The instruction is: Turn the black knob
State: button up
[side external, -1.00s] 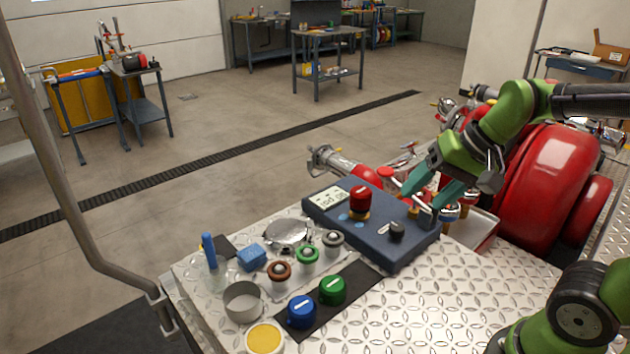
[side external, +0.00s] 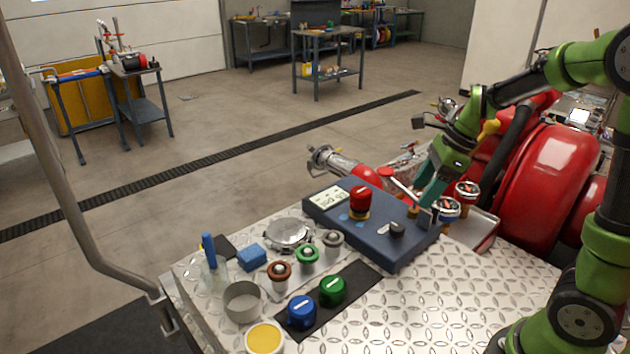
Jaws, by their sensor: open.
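The black knob (side external: 397,230) sits on the right part of the dark blue control panel (side external: 350,235), beside a small white mark. My gripper (side external: 424,205) has teal fingers and is above and to the right of the knob, near the panel's back right edge. It is open and apart from the knob, with no object seen between its fingers. One finger largely hides the other in this view. The fingertips are close to a red-handled lever (side external: 400,187) and a black part at the panel's edge.
A red knob (side external: 360,198) stands on the panel left of the black knob. Two gauges (side external: 467,190) are right of my fingers. Blue (side external: 301,311) and green (side external: 333,290) knobs lie on a black strip in front. The diamond-plate top (side external: 420,300) is clear at front right.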

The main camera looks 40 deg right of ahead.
aim_at(398, 226)
jog(key=x, duration=1)
jog(key=shift+w+a+f, duration=0.1)
jog(key=shift+f, duration=0.15)
jog(key=c, duration=1)
